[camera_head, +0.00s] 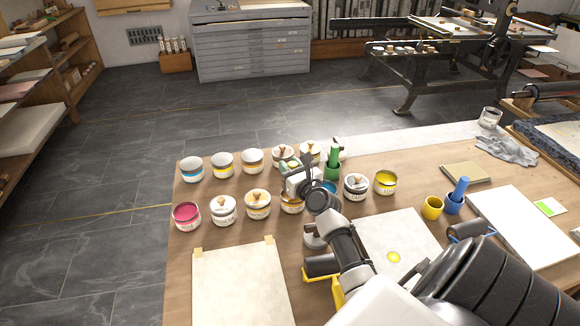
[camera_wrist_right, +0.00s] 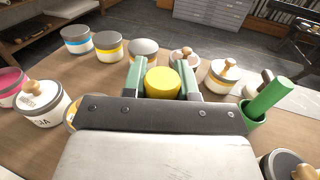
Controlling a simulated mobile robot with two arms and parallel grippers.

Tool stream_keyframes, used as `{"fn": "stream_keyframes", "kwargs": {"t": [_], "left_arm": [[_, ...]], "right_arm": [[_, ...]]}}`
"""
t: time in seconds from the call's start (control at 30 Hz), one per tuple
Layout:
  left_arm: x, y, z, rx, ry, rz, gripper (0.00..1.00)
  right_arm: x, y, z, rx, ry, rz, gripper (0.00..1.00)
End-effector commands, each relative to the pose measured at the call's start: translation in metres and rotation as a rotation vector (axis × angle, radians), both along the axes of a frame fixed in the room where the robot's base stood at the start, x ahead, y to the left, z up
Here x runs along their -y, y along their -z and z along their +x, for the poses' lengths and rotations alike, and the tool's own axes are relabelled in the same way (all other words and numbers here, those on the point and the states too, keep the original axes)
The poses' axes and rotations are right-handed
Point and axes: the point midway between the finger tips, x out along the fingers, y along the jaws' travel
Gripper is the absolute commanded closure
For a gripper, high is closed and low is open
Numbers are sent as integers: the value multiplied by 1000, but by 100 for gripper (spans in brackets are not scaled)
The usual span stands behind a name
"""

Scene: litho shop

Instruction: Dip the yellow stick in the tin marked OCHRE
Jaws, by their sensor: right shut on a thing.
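My right gripper (camera_head: 291,167) is over the tins in the middle of the table. In the wrist view its jaws are shut on the yellow stick (camera_wrist_right: 163,82), whose round yellow end shows between the fingers. The stick's lower end is hidden. I cannot read OCHRE on any label. A tin with an orange-yellow band and a wooden knob (camera_head: 258,205) stands in the front row, left of my arm. Another tin (camera_head: 291,206) is partly hidden behind the gripper. My left gripper is not in view.
A green stick (camera_head: 333,152) stands in a green pot, a blue stick (camera_head: 460,189) in a blue pot. The yellow pot (camera_head: 433,207) looks empty. A pale sheet (camera_head: 240,285) lies at the front.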

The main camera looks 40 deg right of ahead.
Motion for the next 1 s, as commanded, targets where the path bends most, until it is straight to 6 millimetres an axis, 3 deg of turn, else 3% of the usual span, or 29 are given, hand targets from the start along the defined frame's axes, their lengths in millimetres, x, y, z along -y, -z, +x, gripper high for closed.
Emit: {"fn": "stream_keyframes", "kwargs": {"t": [1.0], "left_arm": [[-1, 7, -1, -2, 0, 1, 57]], "right_arm": [[0, 7, 0, 0, 0, 2, 96]]}}
